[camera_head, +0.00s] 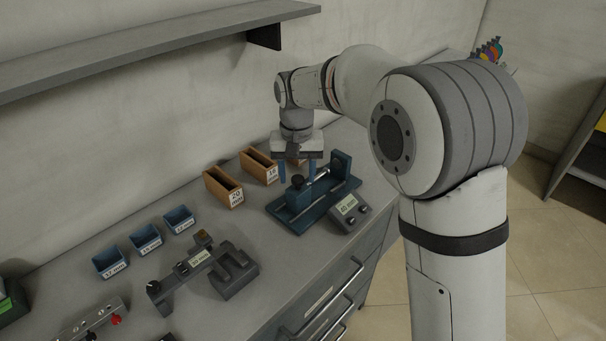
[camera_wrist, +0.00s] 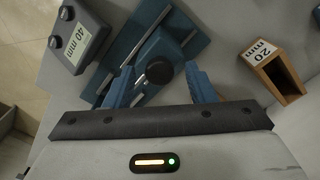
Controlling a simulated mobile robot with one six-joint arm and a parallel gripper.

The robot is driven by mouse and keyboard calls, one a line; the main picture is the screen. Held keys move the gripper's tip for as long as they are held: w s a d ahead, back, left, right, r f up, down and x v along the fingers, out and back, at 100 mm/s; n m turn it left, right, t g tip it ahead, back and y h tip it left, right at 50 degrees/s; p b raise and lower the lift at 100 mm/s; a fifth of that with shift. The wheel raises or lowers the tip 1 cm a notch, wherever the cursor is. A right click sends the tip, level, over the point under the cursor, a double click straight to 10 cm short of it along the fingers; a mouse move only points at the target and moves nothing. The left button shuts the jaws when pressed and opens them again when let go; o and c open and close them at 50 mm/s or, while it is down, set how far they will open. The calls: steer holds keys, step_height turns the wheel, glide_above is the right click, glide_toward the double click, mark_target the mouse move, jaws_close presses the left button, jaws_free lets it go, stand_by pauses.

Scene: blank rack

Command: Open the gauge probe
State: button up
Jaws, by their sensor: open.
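The blue gauge (camera_head: 316,200) stands on the bench, with a base, rails, an upright end block and a movable block with a black knob (camera_head: 297,181). The knob also shows in the wrist view (camera_wrist: 159,70). A grey display box (camera_head: 349,212) beside the gauge reads 40 mm. My gripper (camera_head: 297,178) points down over the gauge with its two blue fingers apart. In the wrist view the fingers (camera_wrist: 160,88) appear on either side of the knob, with gaps. I cannot tell their height over the knob exactly. Nothing is held.
Wooden bins (camera_head: 223,187) stand behind the gauge, one labelled 20 mm. Small blue bins (camera_head: 146,239) and a dark grey gauge (camera_head: 203,266) are to the left. A shelf (camera_head: 150,45) hangs on the wall above. Bare bench lies between the two gauges.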

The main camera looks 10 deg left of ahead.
step_height(320, 180, up, 8)
steer(key=shift+f, duration=0.25)
steer(key=shift+d, duration=0.2)
steer(key=s+d+m+t, duration=0.1)
steer(key=s+d, duration=0.5)
steer(key=d, duration=0.6)
steer(key=s+d+m+t, duration=0.1)
steer(key=s+d, duration=0.5)
steer(key=d, duration=0.6)
steer(key=s+d+f+m, duration=0.1)
steer(key=s+d+f, duration=0.4)
steer(key=s, duration=0.4)
steer(key=shift+s+d+t, duration=0.15)
steer(key=shift+d+t, duration=0.15)
steer(key=shift+d, duration=0.3)
